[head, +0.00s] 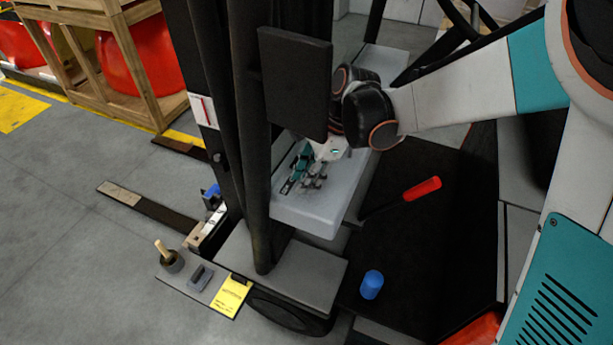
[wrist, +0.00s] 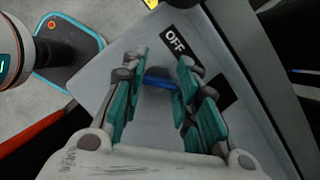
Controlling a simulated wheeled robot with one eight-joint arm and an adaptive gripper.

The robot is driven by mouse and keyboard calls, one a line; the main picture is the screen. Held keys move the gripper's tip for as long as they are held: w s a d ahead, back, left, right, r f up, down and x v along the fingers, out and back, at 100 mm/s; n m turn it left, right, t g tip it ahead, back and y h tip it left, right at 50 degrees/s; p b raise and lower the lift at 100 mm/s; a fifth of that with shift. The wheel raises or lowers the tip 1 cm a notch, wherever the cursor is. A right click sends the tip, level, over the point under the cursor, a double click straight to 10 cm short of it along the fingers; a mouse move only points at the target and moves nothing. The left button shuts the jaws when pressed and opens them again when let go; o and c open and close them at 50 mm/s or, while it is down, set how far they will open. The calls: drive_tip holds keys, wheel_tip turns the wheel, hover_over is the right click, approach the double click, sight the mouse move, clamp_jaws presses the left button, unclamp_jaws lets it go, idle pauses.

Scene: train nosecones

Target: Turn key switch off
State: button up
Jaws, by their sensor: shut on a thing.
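The key switch (wrist: 158,83) shows as a blue piece on the pale grey panel in the wrist view. My gripper (wrist: 164,76) has its teal fingers on either side of it, shut on it. A black label reading OFF (wrist: 176,40) lies just beyond the fingertips. A second black label (wrist: 221,92) is to the right, its text unreadable. In the head view my gripper (head: 303,170) reaches down to the top of the grey console box (head: 322,215). The key switch cannot be made out there.
A dark screen (head: 296,82) and dark posts stand beside the console. A red-handled lever (head: 422,188) is to its right. A blue cylinder (head: 371,284) stands on the dark floor below. A yellow note (head: 231,295) lies at the lower left, near open grey floor.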

drive_tip(key=n+g, duration=0.1)
drive_tip(key=n, duration=0.1)
drive_tip(key=n+h, duration=0.1)
drive_tip(key=n, duration=0.2)
drive_tip(key=shift+n+g, duration=0.3)
drive_tip(key=shift+g, duration=0.1)
drive_tip(key=shift+n+g+h, duration=0.5)
drive_tip(key=shift+n+h, duration=0.4)
drive_tip(key=shift+n, duration=1.3)
drive_tip(key=o, duration=1.1)
drive_tip(key=shift+c, duration=0.2)
drive_tip(key=v, duration=0.3)
drive_tip(key=w+d, duration=0.1)
drive_tip(key=w, duration=0.2)
drive_tip(key=w+d, duration=0.1)
drive_tip(key=w, duration=0.3)
drive_tip(key=w+d, duration=0.1)
drive_tip(key=w, duration=0.3)
drive_tip(key=shift+w+d, duration=0.2)
drive_tip(key=shift+d, duration=0.2)
